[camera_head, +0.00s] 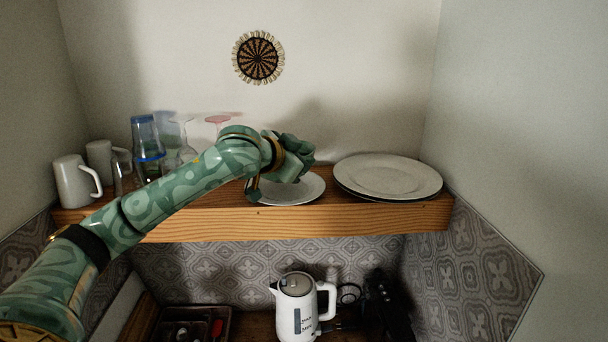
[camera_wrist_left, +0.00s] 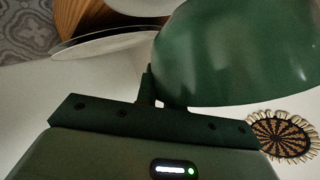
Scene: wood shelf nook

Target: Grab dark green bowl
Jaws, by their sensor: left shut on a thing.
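The dark green bowl (camera_wrist_left: 240,50) fills the upper right of the left wrist view, tilted, with its smooth curved side showing. My left gripper (camera_wrist_left: 152,88) is shut on it at its edge; the exact contact is partly hidden. In the head view my left arm reaches in from the left, and my left gripper (camera_head: 290,160) is over the wooden shelf, above a small white plate (camera_head: 293,191). I cannot clearly make out the bowl there, behind my wrist and hand. My right gripper is not in view.
A stack of large plates (camera_head: 388,177) is on the wooden shelf (camera_head: 330,217) at right. White mugs (camera_head: 76,182) and glasses (camera_head: 146,135) stand at left, near my arm. A woven disc (camera_head: 258,58) hangs on the back wall. A white kettle (camera_head: 296,312) stands below.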

